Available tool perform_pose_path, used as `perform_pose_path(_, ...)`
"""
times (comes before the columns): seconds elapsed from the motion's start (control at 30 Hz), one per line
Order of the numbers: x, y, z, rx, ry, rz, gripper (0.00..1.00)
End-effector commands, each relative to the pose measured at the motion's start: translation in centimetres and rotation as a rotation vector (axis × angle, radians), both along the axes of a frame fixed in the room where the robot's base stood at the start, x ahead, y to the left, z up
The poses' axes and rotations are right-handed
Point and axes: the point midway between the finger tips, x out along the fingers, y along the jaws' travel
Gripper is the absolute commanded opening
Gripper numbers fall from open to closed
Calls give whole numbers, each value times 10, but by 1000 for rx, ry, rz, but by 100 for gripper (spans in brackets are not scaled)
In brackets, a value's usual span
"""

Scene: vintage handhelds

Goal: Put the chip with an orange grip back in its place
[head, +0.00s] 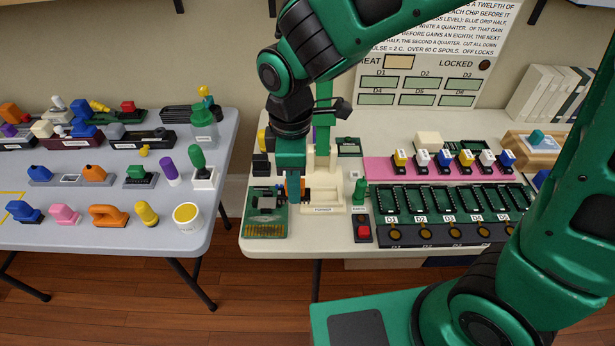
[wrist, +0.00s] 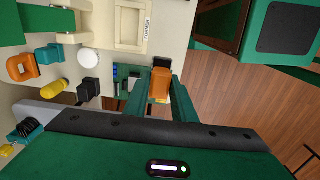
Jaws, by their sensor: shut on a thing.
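My gripper (head: 292,192) points down over the left part of the right table, just above the rear of a green circuit board (head: 265,230) with gold edge contacts. In the wrist view, my gripper (wrist: 158,95) is shut on the orange grip (wrist: 160,84) of the chip.
A cream former (head: 322,190) stands close right of my gripper. The left table (head: 110,225) holds many coloured pieces, with a gap between tables.

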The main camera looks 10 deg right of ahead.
Motion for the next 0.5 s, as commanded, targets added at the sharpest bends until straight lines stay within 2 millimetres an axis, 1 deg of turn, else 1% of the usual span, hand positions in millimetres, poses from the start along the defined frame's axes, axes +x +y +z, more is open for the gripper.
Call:
perform_pose_path(0.2, -7, 8, 6, -1, 0, 0, 0)
perform_pose_path(0.5, -8, 8, 7, -1, 1, 0, 0)
